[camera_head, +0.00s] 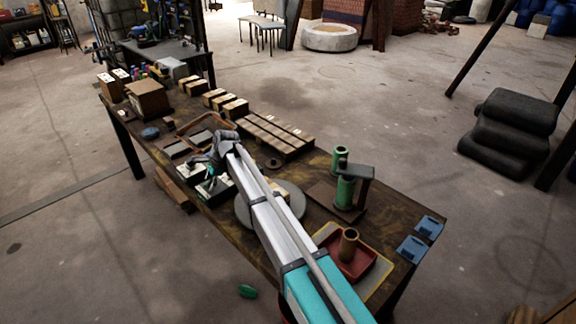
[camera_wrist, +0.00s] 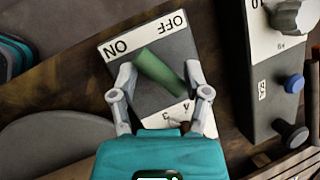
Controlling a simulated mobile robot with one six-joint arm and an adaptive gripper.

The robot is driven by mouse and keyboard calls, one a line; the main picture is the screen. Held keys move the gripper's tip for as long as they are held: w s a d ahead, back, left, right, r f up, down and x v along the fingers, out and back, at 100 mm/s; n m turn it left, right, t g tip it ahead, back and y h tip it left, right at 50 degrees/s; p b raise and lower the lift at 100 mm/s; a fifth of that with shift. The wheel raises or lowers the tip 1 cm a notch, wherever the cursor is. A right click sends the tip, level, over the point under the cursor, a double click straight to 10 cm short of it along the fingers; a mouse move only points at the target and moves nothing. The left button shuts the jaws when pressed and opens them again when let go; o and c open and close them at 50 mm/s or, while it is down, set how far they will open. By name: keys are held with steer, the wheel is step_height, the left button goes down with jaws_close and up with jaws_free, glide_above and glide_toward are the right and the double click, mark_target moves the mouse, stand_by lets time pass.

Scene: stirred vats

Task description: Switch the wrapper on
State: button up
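A dark switch box with a white label strip reading ON and OFF (camera_wrist: 118,47) fills the middle of the wrist view. A green lever (camera_wrist: 158,72) sits on its face, slanted, its upper end leaning toward the ON side. A second white label at the lower end is partly hidden by my gripper. My gripper (camera_wrist: 161,72) is open, with one finger on each side of the lever. The left finger is close to the lever's upper end; whether it touches I cannot tell. In the head view my gripper (camera_head: 210,172) is low over the boxes on the bench, largely hiding the switch.
A control box (camera_wrist: 277,70) with a grey knob, a blue button (camera_wrist: 294,83) and a dark button stands close on the right in the wrist view. A round grey disc (camera_head: 289,205) lies under my arm. A red tray (camera_head: 371,262) and green cylinders (camera_head: 345,192) stand farther right.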

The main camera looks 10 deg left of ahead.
steer(key=m+t, duration=0.2)
steer(key=m, duration=0.2)
steer(key=shift+s+m, duration=0.15)
steer(key=shift+m, duration=0.25)
steer(key=shift+d+r+p, duration=0.1)
steer(key=shift+r+p, duration=0.4)
steer(key=p+v, duration=1.2)
steer(key=v, duration=0.1)
steer(key=s+d+n+h+p, duration=0.1)
steer(key=s+d+n, duration=0.1)
steer(key=d, duration=0.9)
steer(key=s+d+r+n+h+p, duration=0.1)
steer(key=d+n, duration=0.3)
steer(key=d, duration=0.7)
steer(key=shift+s+d+r+n, duration=0.15)
steer(key=shift+s+r+n, duration=0.1)
steer(key=shift+s+n, duration=0.2)
steer(key=shift+c, duration=0.2)
steer(key=s+d+n+h, duration=0.1)
steer(key=s+d+n, duration=0.3)
steer(key=s+d, duration=0.3)
steer(key=s+d+n+g+h, duration=0.1)
steer(key=s+d+n, duration=0.4)
steer(key=d, duration=1.2)
steer(key=shift+s+d+f+g+h, duration=0.25)
steer(key=shift+s+h, duration=0.25)
steer(key=shift+s, duration=1.15)
